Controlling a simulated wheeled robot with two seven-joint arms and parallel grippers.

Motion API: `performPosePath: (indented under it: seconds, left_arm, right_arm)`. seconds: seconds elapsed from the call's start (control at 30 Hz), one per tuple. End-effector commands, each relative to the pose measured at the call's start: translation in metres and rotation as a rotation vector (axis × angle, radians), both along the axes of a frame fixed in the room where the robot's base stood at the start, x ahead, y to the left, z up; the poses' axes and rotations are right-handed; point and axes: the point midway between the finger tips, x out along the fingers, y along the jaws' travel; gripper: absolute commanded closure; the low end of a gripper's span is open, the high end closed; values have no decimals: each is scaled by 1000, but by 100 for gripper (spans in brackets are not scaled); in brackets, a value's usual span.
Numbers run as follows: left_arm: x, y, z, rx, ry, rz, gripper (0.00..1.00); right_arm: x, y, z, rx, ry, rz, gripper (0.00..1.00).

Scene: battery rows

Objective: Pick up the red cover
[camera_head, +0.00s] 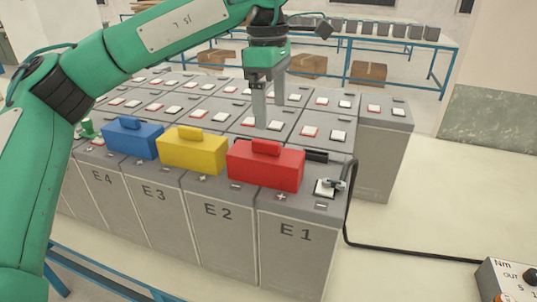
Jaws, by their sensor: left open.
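The red cover (265,168) is a box-shaped lid with a raised handle on top, sitting on the front battery row above the label E1 and close to E2. My left gripper (268,112) points down with its fingers apart. In the picture it is above and behind the red cover, over the grey batteries, and nothing shows between the fingers. I cannot tell its exact height over the batteries. My right gripper is not in view.
A yellow cover (192,152) and a blue cover (132,139) sit to the left of the red one. A black cable (347,205) runs from a terminal at E1 to a meter box (508,280). Boxes (368,73) and a blue-framed bench (400,45) stand behind.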

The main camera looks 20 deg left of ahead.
Motion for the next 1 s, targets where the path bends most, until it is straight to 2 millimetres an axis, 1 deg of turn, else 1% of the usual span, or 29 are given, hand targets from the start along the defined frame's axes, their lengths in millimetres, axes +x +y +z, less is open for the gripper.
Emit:
performPosePath:
  seconds: [0.03, 0.07, 0.17, 0.27, 0.4, 0.5, 0.63, 0.77, 0.87, 1.0]
  left_arm:
    - [0, 7, 6, 24, -7, 9, 15]
    - [1, 10, 7, 35, -9, 12, 15]
    - [1, 15, 5, 53, -11, 17, 15]
    - [1, 15, -11, 55, -9, 17, 15]
    - [0, 15, -39, 53, -8, 17, 15]
    - [0, 14, -57, 51, -8, 16, 15]
    - [1, 14, -71, 50, -10, 16, 15]
    - [1, 14, -78, 50, -10, 16, 15]
    - [2, 13, -88, 51, -8, 16, 15]
    - [3, 12, -109, 51, -7, 16, 15]
  right_arm:
    - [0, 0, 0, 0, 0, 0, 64]
    - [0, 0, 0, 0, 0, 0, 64]
    - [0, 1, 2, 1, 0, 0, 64]
    - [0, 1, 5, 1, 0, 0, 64]
    - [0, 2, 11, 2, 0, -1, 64]
    - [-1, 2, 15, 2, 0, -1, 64]
    - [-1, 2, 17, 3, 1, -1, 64]
    - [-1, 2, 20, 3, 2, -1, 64]
    - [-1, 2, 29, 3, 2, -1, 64]
    - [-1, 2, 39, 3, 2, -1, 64]
